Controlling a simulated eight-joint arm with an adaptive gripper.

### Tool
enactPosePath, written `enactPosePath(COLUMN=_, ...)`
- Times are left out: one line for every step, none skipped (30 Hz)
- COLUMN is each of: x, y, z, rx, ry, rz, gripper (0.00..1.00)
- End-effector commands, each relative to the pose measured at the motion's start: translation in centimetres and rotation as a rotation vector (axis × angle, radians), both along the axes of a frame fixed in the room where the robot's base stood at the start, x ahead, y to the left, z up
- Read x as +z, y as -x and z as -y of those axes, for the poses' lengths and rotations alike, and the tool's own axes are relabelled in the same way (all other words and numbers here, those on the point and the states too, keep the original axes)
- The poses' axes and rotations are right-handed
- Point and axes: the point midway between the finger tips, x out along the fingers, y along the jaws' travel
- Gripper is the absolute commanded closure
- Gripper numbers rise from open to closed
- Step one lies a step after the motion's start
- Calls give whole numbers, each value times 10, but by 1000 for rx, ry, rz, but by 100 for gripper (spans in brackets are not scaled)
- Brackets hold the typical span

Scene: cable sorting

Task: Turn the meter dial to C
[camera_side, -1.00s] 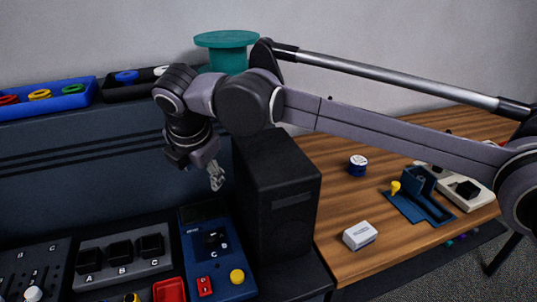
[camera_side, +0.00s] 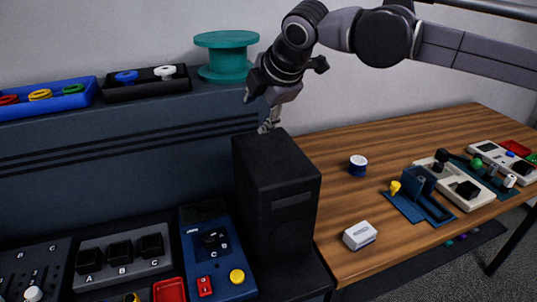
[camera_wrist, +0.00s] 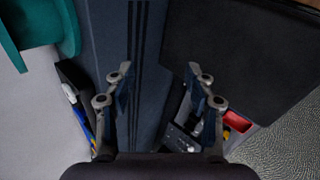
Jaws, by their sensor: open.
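The meter (camera_side: 231,262) is a blue box on the lower shelf in the side view, left of the black tower. Its black dial (camera_side: 212,239) sits on its upper face, with letters C and B beside it; which letter the dial points to is too small to tell. My gripper (camera_side: 267,128) is up behind the top of the black tower, well above and away from the dial. In the wrist view its two fingers (camera_wrist: 160,95) are spread apart with nothing between them.
The black tower (camera_side: 277,190) stands right beside the meter. A teal spool (camera_side: 225,58) and trays of coloured rings (camera_side: 145,84) are on the upper ledge. A block with sockets A, B, C (camera_side: 125,265) is left of the meter. A white box (camera_side: 359,235) lies on the wooden table.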

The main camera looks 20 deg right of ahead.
Motion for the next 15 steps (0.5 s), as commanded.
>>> enactPosePath(x=2, y=1, z=10, rx=-24, ry=-19, rz=2, gripper=45)
enactPosePath(x=2, y=2, z=14, rx=-37, ry=-28, rz=1, gripper=45)
enactPosePath(x=2, y=4, z=19, rx=-53, ry=-41, rz=0, gripper=45)
enactPosePath(x=3, y=5, z=23, rx=-64, ry=-50, rz=0, gripper=45)
enactPosePath(x=3, y=6, z=26, rx=-75, ry=-57, rz=-1, gripper=45)
enactPosePath(x=3, y=6, z=30, rx=-88, ry=-68, rz=-1, gripper=45)
enactPosePath(x=3, y=7, z=33, rx=-97, ry=-75, rz=-2, gripper=45)
enactPosePath(x=3, y=8, z=35, rx=-104, ry=-81, rz=-2, gripper=45)
enactPosePath(x=3, y=9, z=38, rx=-111, ry=-87, rz=-2, gripper=45)
enactPosePath(x=3, y=9, z=39, rx=-117, ry=-91, rz=-3, gripper=45)
enactPosePath(x=3, y=10, z=40, rx=-121, ry=-95, rz=-3, gripper=45)
enactPosePath(x=3, y=10, z=42, rx=-125, ry=-98, rz=-4, gripper=45)
enactPosePath(x=3, y=10, z=42, rx=-128, ry=-100, rz=-3, gripper=45)
enactPosePath(x=3, y=11, z=43, rx=-129, ry=-102, rz=-3, gripper=45)
enactPosePath(x=3, y=11, z=43, rx=-131, ry=-103, rz=-3, gripper=45)
